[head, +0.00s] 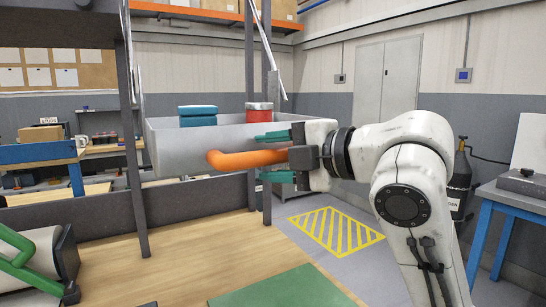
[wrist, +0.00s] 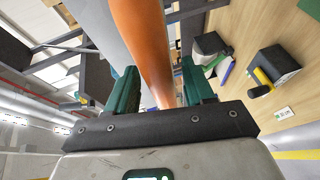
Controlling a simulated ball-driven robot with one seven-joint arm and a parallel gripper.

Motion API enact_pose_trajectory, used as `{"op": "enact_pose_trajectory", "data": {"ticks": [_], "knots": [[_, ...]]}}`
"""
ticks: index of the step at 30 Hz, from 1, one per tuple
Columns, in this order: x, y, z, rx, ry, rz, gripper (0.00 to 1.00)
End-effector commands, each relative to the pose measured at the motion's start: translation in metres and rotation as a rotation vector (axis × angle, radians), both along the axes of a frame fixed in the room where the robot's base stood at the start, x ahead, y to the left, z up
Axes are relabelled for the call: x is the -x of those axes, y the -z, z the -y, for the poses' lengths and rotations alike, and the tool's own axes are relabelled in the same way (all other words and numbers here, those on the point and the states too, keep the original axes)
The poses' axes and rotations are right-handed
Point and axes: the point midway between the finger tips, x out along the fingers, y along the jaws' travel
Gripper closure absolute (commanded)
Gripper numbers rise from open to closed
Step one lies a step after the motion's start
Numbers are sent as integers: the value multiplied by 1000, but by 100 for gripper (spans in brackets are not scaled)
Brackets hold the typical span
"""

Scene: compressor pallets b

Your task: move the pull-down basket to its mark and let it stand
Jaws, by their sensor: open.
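The pull-down basket (head: 185,148) is a grey open tray with an orange handle (head: 235,159) along its front, hanging on a dark upright frame above the wooden bench. It holds teal boxes (head: 198,117) and a red canister (head: 260,116). My gripper (head: 264,158) is at the handle's right end, one green finger above and one below it. In the wrist view the handle (wrist: 145,40) runs between the two spread fingers (wrist: 158,82), with a gap at least on the right side. I cannot tell which marking is the basket's mark.
The wooden bench (head: 180,250) has a green mat (head: 285,288) in front and a machine with a green handle (head: 30,258) at left. A yellow-hatched patch (head: 336,231) lies on the floor behind. A blue table (head: 515,196) and a gas cylinder (head: 461,180) stand at right.

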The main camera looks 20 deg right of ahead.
Motion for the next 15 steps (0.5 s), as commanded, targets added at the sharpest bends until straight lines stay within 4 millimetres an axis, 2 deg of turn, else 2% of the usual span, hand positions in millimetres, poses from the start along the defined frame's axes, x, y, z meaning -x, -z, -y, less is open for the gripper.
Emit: {"op": "enact_pose_trajectory", "data": {"ticks": [5,15], "knots": [[18,-4,11,-1,2,3,47],[73,-15,39,2,4,3,47]]}}
